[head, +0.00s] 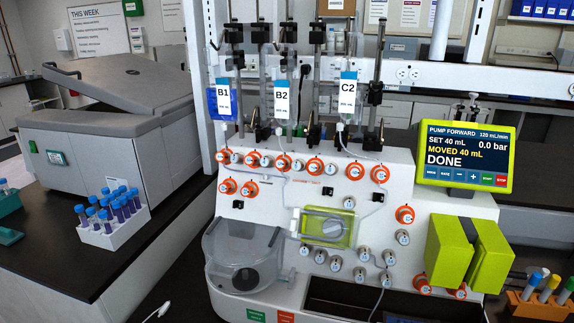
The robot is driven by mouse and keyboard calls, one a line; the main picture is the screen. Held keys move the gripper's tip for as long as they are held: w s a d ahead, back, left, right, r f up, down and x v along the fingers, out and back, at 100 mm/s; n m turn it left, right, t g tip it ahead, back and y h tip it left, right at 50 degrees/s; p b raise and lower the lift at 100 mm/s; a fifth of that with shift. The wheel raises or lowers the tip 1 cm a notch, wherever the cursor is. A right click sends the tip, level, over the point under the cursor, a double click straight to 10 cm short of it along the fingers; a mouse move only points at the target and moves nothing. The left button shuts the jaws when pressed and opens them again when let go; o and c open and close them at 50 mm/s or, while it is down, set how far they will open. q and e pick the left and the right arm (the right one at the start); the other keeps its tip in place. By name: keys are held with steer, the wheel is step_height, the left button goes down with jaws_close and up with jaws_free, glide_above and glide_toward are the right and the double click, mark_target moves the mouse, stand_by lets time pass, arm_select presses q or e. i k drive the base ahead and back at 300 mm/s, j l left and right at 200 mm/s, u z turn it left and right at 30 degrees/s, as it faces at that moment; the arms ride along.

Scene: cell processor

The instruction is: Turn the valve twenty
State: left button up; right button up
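The white cell processor (325,190) stands in the middle of the head view. Its sloped front carries a row of orange valves (315,166) along the top, two more orange valves (228,186) at the left, and one orange valve (405,215) at the right. Orange valves (422,284) also sit low at the right. Several white round knobs or ports (335,263) sit lower on the panel. The numbers on the valves are too small to read, so I cannot tell which is valve twenty. Neither of my grippers is in view.
Bags B1 (222,102), B2 (281,100) and C2 (347,95) hang above. A green-framed screen (465,156) reads "MOVED 40 mL DONE", 0.0 bar. A rack of blue-capped tubes (112,232) stands left, an orange tube rack (540,305) right. Space before the panel is clear.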

mark_target(386, 281)
steer(key=l, duration=0.4)
steer(key=k+l, duration=0.15)
steer(key=l, duration=0.65)
steer(key=k, duration=0.05)
